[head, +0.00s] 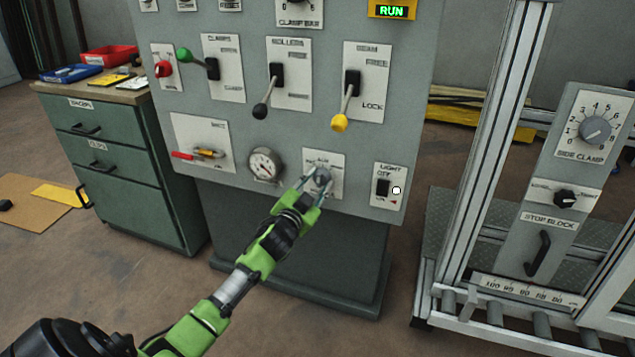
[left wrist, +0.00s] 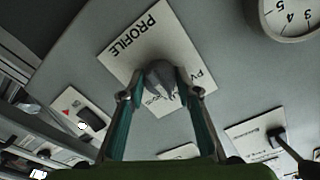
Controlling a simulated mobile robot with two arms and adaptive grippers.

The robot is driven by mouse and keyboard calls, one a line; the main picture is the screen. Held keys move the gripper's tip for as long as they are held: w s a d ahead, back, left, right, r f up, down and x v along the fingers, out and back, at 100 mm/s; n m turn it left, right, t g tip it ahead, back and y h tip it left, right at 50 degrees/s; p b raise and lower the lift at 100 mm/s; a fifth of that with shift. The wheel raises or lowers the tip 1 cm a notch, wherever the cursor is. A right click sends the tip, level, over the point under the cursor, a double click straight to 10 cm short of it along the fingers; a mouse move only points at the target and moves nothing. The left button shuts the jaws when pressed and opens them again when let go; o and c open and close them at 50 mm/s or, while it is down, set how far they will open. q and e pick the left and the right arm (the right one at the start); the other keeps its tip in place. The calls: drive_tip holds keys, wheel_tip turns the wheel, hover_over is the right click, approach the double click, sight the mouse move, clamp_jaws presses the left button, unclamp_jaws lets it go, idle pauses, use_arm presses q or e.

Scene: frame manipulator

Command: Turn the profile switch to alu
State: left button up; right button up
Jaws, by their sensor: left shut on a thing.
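The profile switch is a grey knob (head: 322,177) on a pale label plate (head: 334,160) low on the grey control panel. In the left wrist view the knob (left wrist: 161,80) sits between my fingers, and the plate (left wrist: 130,47) reads PROFILE, with other lettering partly hidden. My left gripper (head: 318,184) reaches up from below and is shut on the knob, one finger on each side. It also shows in the left wrist view (left wrist: 160,88). Which way the knob points is hard to tell. My right gripper is not in view.
A round gauge (head: 265,164) is left of the knob, and a light switch (head: 383,188) is right of it. Levers with black (head: 260,111) and yellow (head: 339,123) knobs hang above. A green drawer cabinet (head: 120,165) stands left; a metal frame (head: 485,150) stands right.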

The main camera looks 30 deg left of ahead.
use_arm(q)
drive_tip(key=o, duration=1.1)
drive_tip(key=v, duration=1.2)
drive_tip(key=shift+f, duration=0.1)
